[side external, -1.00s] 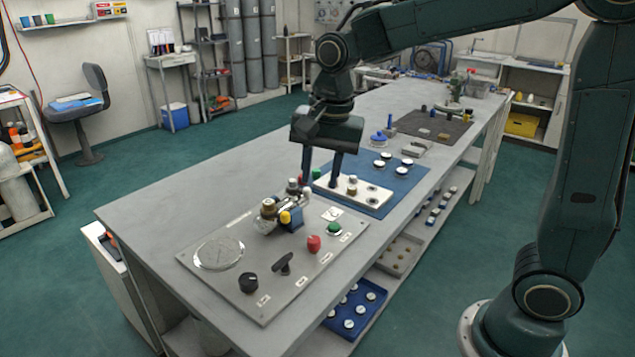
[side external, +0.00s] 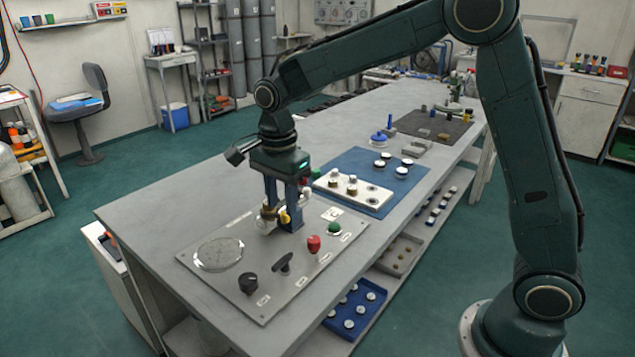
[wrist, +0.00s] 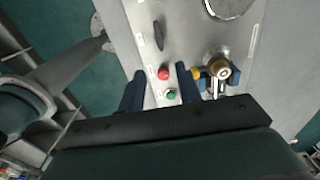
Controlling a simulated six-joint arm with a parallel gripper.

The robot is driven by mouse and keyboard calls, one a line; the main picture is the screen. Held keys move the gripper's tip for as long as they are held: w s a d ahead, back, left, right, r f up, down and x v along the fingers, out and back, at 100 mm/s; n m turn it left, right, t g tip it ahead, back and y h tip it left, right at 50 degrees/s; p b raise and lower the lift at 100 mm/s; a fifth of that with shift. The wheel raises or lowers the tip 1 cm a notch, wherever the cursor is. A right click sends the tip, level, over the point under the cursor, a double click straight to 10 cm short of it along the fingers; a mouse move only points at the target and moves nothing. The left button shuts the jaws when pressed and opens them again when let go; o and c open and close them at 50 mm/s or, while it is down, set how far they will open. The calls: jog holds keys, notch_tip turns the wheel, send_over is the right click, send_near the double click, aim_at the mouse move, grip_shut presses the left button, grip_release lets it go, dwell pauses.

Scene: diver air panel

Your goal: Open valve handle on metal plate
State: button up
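The grey metal plate (side external: 240,290) lies on the bench. A black bar-shaped valve handle (side external: 284,263) stands on it, between a black round knob (side external: 248,283) and a red knob (side external: 314,243). The handle also shows near the top of the wrist view (wrist: 159,36). My gripper (side external: 281,220) points down over the back part of the plate, by a brass valve fitting (wrist: 218,70) with a yellow part. Its fingers are apart with nothing held. They partly hide the fitting in the side view. In the wrist view, the red knob and green button (wrist: 171,95) appear between the fingers.
A large round disc (side external: 218,253) lies at the plate's left. A white block with knobs (side external: 340,181) stands on a blue mat (side external: 372,207) behind the plate. A dark mat (side external: 455,131) lies farther back. The bench's left side is clear.

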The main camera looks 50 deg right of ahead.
aim_at(286, 257)
notch_tip(286, 257, down, 13)
jog(key=shift+f, duration=0.1)
dwell(0.6)
grip_shut()
